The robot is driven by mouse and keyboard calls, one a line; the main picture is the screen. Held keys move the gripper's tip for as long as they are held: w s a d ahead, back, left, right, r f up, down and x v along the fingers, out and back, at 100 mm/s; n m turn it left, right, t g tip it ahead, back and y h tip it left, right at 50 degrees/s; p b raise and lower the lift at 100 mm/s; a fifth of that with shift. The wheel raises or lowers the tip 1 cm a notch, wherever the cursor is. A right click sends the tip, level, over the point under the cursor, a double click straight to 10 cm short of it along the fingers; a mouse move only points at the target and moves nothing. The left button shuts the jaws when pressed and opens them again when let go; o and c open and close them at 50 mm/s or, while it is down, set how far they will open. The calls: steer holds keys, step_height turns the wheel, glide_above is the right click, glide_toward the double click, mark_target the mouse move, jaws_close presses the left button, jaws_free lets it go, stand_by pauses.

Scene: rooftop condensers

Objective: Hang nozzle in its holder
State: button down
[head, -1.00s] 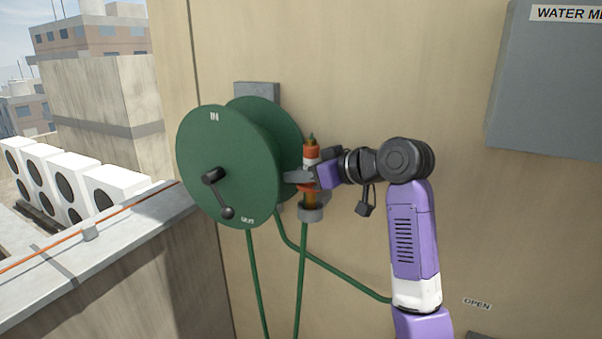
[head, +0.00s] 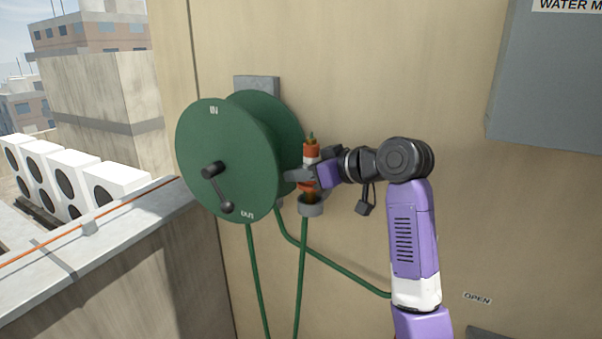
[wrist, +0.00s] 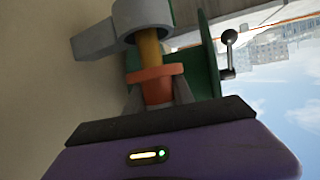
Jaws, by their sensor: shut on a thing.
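The nozzle (head: 311,150) is orange and white with a green tip, upright beside the reel in the head view. My gripper (head: 303,177) is shut on it around its middle. The grey ring-shaped holder (head: 311,207) is fixed to the wall directly below my gripper. The nozzle's brass-coloured lower part reaches down to the holder's opening. In the wrist view the brass part (wrist: 152,47) enters the grey holder ring (wrist: 143,12), and the orange collar (wrist: 157,75) is apart from the ring. How deep it sits inside is hidden.
The green hose reel (head: 228,165) with a black crank (head: 217,188) stands close left of my gripper. Green hose (head: 301,270) hangs below the holder. A grey water meter box (head: 560,80) is on the wall at upper right. A parapet (head: 90,240) runs at left.

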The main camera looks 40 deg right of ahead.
steer(key=shift+f+b, duration=0.75)
steer(key=shift+f, duration=0.75)
steer(key=c, duration=1)
jaws_free()
steer(key=b+v, duration=0.1)
steer(key=v, duration=0.6)
steer(key=shift+s+r, duration=0.15)
steer(key=shift+s, duration=0.25)
